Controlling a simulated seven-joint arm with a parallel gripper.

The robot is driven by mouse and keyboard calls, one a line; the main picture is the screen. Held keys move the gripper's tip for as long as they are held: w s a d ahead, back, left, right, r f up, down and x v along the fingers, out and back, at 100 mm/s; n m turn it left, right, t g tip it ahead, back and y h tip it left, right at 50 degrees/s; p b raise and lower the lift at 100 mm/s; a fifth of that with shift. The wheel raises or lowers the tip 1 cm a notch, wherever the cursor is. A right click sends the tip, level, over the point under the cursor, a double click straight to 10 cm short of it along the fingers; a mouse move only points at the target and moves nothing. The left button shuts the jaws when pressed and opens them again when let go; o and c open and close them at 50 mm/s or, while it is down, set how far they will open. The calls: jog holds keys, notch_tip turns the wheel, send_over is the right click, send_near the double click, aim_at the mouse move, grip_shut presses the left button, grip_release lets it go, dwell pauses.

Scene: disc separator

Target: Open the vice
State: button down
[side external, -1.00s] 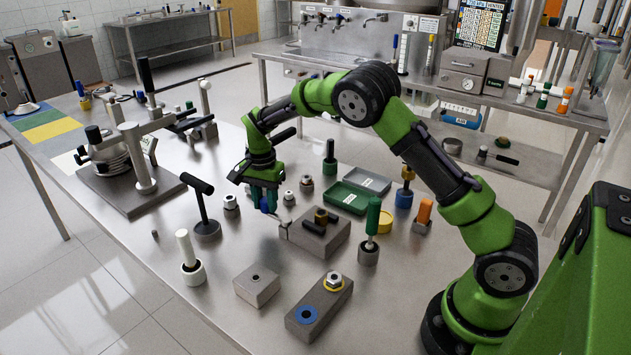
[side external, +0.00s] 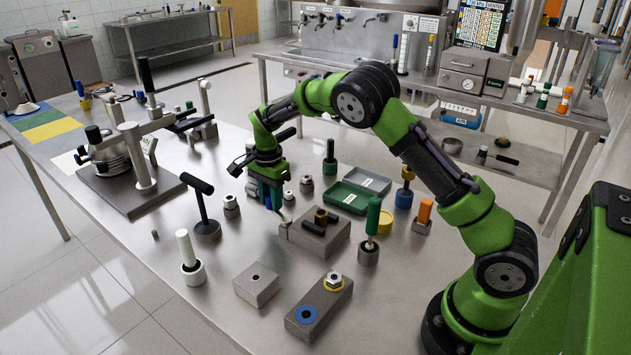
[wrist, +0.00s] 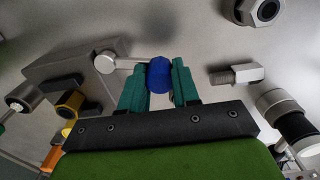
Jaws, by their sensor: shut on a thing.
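The vice (side external: 325,245) is a grey block on the steel table, with a brass-coloured piece (side external: 321,217) at its top. In the wrist view the vice (wrist: 72,58) is at the left, and a thin handle rod (wrist: 128,64) runs from its screw end to a blue knob (wrist: 158,75). My gripper (side external: 271,203) is low beside the vice's left end. Its two teal fingers are closed around the blue knob, one on each side, in the wrist view (wrist: 159,84). The knob is partly hidden by the fingers in the side view.
A plain block (side external: 256,285) and a block with a blue ring (side external: 318,308) lie in front.

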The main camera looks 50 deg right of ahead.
jog(key=c, duration=0.8)
grip_release()
notch_tip(320, 180, up, 17)
jog(key=shift+r, duration=0.1)
jog(key=shift+d, duration=0.1)
jog(key=s+a+n+t, duration=0.2)
jog(key=s+n, duration=0.2)
jog(key=s, duration=0.5)
jog(key=s+a+r+n+t+y, duration=0.1)
jog(key=s+a+n+t, duration=0.1)
jog(key=s+n, duration=0.3)
jog(key=s+a+r+n+t+y, duration=0.1)
jog(key=s+a+n+t, duration=0.2)
jog(key=s, duration=1)
jog(key=shift+s+a+r+n, duration=0.15)
jog(key=shift+s+a+n, duration=0.1)
jog(key=shift+n, duration=0.3)
jog(key=shift+s+a+r+n, duration=0.1)
jog(key=shift+a+n, duration=0.1)
jog(key=shift+n, duration=0.35)
